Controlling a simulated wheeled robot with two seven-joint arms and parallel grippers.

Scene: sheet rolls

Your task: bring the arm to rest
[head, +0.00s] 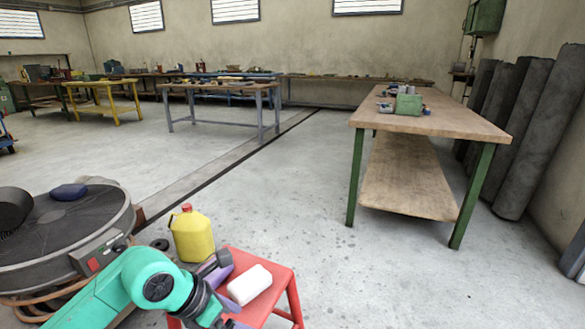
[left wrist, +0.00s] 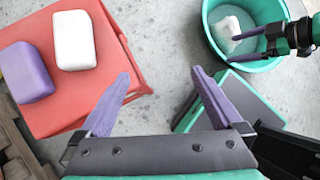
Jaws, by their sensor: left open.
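In the left wrist view, my left gripper (left wrist: 160,76) is open and empty, its two purple fingers spread wide. It is above the floor beside a red stool (left wrist: 108,99). A white block (left wrist: 74,40) and a purple block (left wrist: 25,72) lie apart on the stool. The head view shows my green left arm (head: 150,280) at bottom left, close to the red stool (head: 276,300) with the white block (head: 250,285). My right gripper (left wrist: 238,46) reaches over a teal bucket (left wrist: 216,50); a white item (left wrist: 230,36) is in the bucket, and whether the fingers touch it is unclear.
A yellow canister (head: 192,236) stands behind the stool. A large round dark machine (head: 50,230) is at left. A wooden workbench (head: 430,118) with green legs stands right, beside dark rolls (head: 540,130) against the wall. The middle floor is clear.

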